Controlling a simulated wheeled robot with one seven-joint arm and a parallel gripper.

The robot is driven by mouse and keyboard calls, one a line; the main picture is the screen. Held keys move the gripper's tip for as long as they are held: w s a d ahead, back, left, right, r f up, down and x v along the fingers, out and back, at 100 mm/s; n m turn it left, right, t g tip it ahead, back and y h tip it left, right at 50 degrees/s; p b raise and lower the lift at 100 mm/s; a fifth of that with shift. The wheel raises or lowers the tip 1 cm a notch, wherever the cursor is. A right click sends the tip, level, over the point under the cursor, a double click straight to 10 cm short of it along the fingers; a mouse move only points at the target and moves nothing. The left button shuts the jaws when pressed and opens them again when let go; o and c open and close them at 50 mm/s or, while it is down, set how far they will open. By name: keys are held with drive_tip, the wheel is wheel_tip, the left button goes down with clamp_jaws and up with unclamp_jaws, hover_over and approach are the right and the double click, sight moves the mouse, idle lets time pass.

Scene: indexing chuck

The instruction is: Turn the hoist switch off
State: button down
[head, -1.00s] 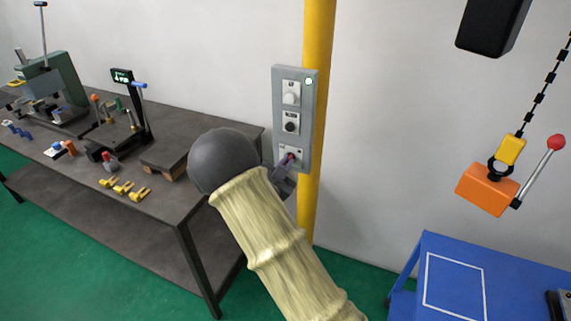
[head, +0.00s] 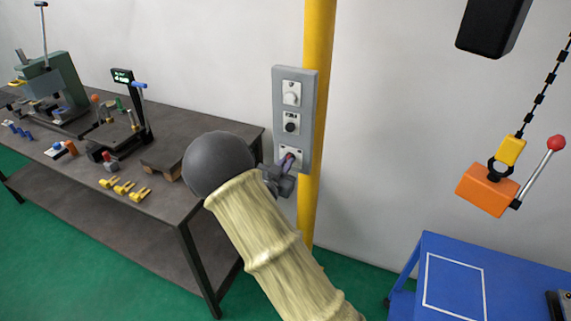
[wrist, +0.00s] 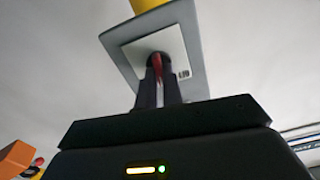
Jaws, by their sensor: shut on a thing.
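A grey control panel (head: 308,125) is mounted on a yellow post and carries three white-plated controls in a column. The lowest one has a red switch handle (wrist: 157,64), which stands out from its white plate (wrist: 155,45) in the wrist view. My gripper (head: 287,163) is at this lowest control and its dark fingers are shut on the red handle. The fingers hide most of the handle in the head view. No lit lamp shows on the panel. The small label beside the handle is too small to read.
The yellow post (head: 318,60) stands right behind the panel. A dark workbench (head: 110,230) with tools is at the left. An orange block (head: 487,190) hangs from a chain at the right, above a blue table (head: 510,290). The wall between is clear.

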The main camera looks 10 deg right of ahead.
drive_tip(key=shift+w+a+n+p, duration=0.1)
drive_tip(key=shift+n+p, duration=0.45)
drive_tip(key=shift+n, duration=1.35)
drive_tip(key=shift+a+n+p, duration=0.1)
drive_tip(key=shift+n+p, duration=0.4)
drive_tip(key=shift+n, duration=1.4)
drive_tip(key=c, duration=1.5)
unclamp_jaws()
drive_tip(key=shift+c, duration=0.2)
drive_tip(key=b+v, duration=0.4)
drive_tip(key=v, duration=1.3)
drive_tip(key=shift+s, duration=0.2)
